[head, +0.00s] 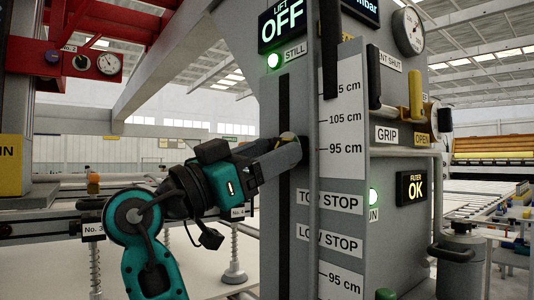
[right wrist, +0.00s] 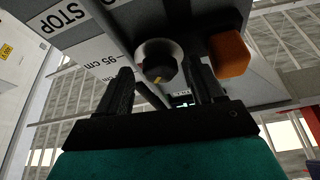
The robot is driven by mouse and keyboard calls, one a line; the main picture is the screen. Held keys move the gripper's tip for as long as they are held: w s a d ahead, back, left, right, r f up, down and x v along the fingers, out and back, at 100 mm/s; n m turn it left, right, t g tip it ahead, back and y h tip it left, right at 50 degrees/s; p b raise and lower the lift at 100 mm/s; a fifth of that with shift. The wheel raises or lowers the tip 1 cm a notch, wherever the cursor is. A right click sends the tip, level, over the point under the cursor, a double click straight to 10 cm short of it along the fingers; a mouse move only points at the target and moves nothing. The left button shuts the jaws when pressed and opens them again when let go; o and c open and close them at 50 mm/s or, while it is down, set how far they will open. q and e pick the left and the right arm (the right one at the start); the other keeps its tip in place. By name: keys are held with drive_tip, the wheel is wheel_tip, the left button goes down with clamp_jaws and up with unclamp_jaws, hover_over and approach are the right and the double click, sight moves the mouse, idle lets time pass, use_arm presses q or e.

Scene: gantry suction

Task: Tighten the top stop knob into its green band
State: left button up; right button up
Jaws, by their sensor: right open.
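The stop knob (right wrist: 158,67) is black with a yellow mark and sits in a pale round collar in the right wrist view. My right gripper (right wrist: 162,80) is open, with one finger on each side of the knob. I cannot tell whether the fingers touch it. In the head view my right gripper (head: 290,150) is at the grey column's dark slot, above the TOP STOP label (head: 330,201), and covers most of the knob. I cannot make out a green band in either view. My left gripper is not in view.
An orange block (right wrist: 230,55) sticks out close beside the knob and one finger. The column carries a cm scale (head: 343,120), a LOW STOP label (head: 330,240) and a lit OFF display (head: 282,22). A yellow-handled GRIP lever (head: 415,95) is to the right.

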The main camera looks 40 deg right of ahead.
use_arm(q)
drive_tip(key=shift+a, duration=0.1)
use_arm(e)
drive_tip(key=shift+c, duration=0.2)
drive_tip(key=c, duration=1)
drive_tip(key=m+g+b, duration=0.1)
drive_tip(key=m+b, duration=0.2)
drive_tip(key=shift+w+g, duration=0.1)
drive_tip(key=shift+g, duration=0.2)
drive_tip(key=o, duration=1)
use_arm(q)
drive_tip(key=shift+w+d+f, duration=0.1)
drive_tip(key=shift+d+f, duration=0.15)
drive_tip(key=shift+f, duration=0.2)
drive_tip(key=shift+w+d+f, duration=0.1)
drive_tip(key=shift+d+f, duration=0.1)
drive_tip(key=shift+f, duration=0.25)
use_arm(e)
drive_tip(key=shift+o, duration=0.2)
